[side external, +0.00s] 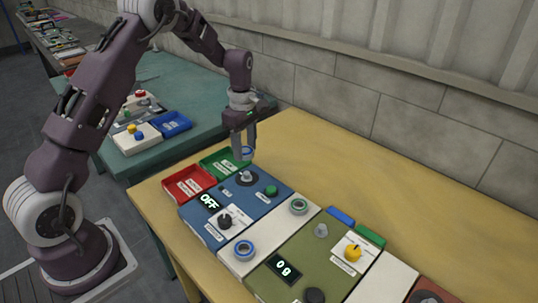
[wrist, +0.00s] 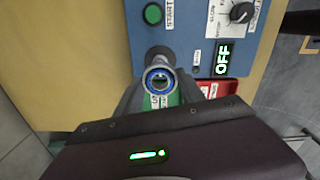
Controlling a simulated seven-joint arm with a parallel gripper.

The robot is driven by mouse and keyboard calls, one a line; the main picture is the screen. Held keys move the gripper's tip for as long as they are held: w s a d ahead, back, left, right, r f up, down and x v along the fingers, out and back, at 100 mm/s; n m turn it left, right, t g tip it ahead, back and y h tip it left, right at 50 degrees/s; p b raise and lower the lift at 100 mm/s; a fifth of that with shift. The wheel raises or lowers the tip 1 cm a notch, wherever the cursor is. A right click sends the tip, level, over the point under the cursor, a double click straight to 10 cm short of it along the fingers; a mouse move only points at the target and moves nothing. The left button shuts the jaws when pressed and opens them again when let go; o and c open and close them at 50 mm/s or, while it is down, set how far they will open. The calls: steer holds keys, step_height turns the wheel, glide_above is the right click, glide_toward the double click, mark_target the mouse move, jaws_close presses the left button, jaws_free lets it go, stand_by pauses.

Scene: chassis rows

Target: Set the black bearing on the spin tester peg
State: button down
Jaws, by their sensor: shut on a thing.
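My gripper (side external: 245,152) points down at the back of the blue spin tester (side external: 265,188). It is shut on a bearing with a blue ring (wrist: 160,80); the ring also shows at the fingertips in the side view (side external: 246,152). The held bearing looks blue with a dark band, not plain black. The tester's grey peg (side external: 246,175) stands on a dark disc, below the fingertips and apart from the bearing in the side view. In the wrist view the bearing partly hides the disc. The tester display (side external: 208,201) reads OFF.
A green tray (side external: 205,158) and a red tray (side external: 168,186) stand beside the tester. A blue-ringed bearing (side external: 245,250) and a greenish-ringed one (side external: 299,206) sit on the white panel. An olive panel (side external: 325,262) lies to the right. The yellow table behind is clear.

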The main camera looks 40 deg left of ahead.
mark_target(246, 172)
steer(key=shift+f, duration=4)
steer(key=c, duration=0.6)
jaws_free()
steer(key=shift+c, duration=0.2)
step_height(246, 172, up, 7)
steer(key=shift+r, duration=0.1)
step_height(246, 172, up, 7)
